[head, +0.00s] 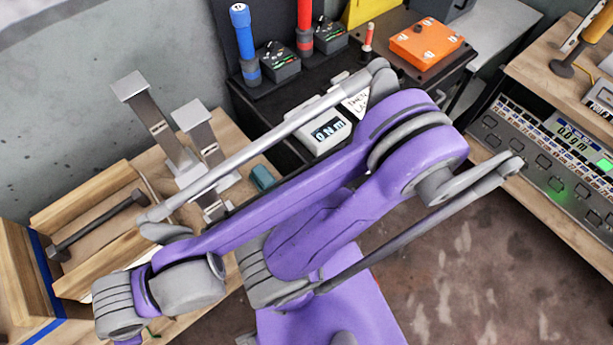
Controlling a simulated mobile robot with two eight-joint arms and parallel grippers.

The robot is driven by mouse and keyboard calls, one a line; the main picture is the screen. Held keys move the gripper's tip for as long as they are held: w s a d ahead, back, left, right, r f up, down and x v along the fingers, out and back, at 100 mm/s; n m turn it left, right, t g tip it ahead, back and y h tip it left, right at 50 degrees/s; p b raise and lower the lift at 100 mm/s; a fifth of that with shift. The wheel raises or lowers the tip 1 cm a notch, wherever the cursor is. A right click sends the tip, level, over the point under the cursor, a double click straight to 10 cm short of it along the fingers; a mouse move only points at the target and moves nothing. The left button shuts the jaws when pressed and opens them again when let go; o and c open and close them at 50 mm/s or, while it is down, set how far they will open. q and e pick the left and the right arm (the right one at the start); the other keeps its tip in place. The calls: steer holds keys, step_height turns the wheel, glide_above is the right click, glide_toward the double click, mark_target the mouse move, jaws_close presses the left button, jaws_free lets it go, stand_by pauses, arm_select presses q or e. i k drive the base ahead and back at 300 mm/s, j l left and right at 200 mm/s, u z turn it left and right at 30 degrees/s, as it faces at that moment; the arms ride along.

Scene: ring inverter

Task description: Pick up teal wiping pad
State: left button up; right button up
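A small teal block (263,178), which looks like the wiping pad, lies on the wooden bench (237,140) left of the picture's middle. It sits just right of the grey metal stands and just above my purple arm, whose link passes close in front of it in the head view. Its lower side may be partly hidden by the arm. My arm's wrist end is at the lower left, away from the pad, and no fingertips show there. Neither gripper can be seen in the head view.
Two grey metal stands (150,115) rise beside the pad. A wooden box (95,215) with a dark bar is at the left. A black bench with a white meter (325,130) and an orange case (425,43) stands behind. A control panel (540,160) is at the right.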

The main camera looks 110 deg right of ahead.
mark_target(262, 178)
steer(key=z, duration=3.4)
steer(key=i+l+u, duration=0.15)
steer(key=u, duration=0.3)
steer(key=i+l+u, duration=0.1)
steer(key=l+u, duration=0.35)
steer(key=j, duration=0.1)
